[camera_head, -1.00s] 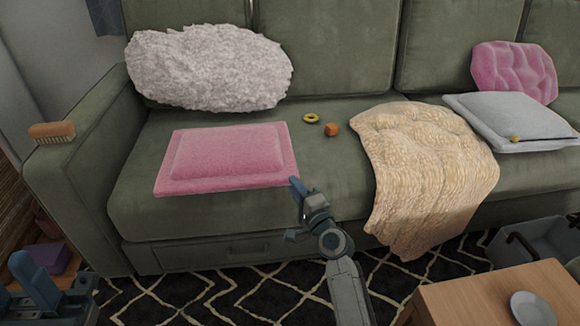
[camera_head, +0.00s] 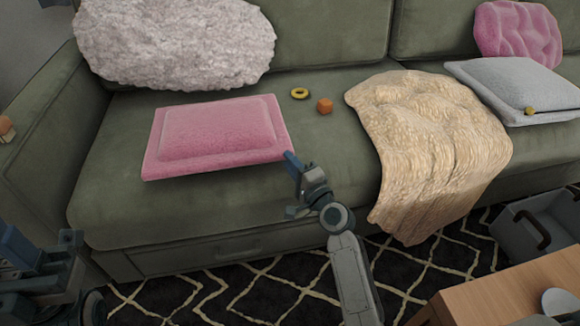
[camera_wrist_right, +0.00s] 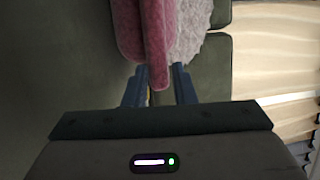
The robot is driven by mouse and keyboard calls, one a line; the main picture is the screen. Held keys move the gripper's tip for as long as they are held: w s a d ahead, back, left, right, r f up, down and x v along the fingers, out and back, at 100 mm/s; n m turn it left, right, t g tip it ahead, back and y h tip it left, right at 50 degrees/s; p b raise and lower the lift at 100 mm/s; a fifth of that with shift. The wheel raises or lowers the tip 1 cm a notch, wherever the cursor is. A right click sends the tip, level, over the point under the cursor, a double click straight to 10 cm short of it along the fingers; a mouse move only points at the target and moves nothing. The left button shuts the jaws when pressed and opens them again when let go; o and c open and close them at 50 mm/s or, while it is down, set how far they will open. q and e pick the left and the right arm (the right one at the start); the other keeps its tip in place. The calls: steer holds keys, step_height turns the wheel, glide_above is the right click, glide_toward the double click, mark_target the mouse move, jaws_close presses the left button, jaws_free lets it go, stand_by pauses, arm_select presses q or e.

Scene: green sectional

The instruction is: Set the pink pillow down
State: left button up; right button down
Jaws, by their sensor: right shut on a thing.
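The flat pink pillow (camera_head: 215,135), with a raised middle panel, shows over the left seat of the green sofa. My right gripper (camera_head: 292,160) is shut on its near right corner. In the right wrist view the pillow's pink edge (camera_wrist_right: 152,45) runs down between the blue fingers (camera_wrist_right: 158,85). The pillow looks roughly level; I cannot tell whether its underside touches the seat. My left gripper (camera_head: 40,255) is at the lower left, cut by the frame and away from the pillow; its opening is unclear.
A fluffy whitish cushion (camera_head: 175,40) leans behind the pillow. A yellow ring (camera_head: 299,93) and an orange cube (camera_head: 324,106) lie right of it. A beige blanket (camera_head: 430,140), grey pillow (camera_head: 515,88) and tufted pink cushion (camera_head: 515,35) are farther right. A wooden table (camera_head: 500,290) stands lower right.

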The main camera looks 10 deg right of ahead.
steer(key=c, duration=1.2)
jaws_free()
steer(key=shift+s, duration=0.1)
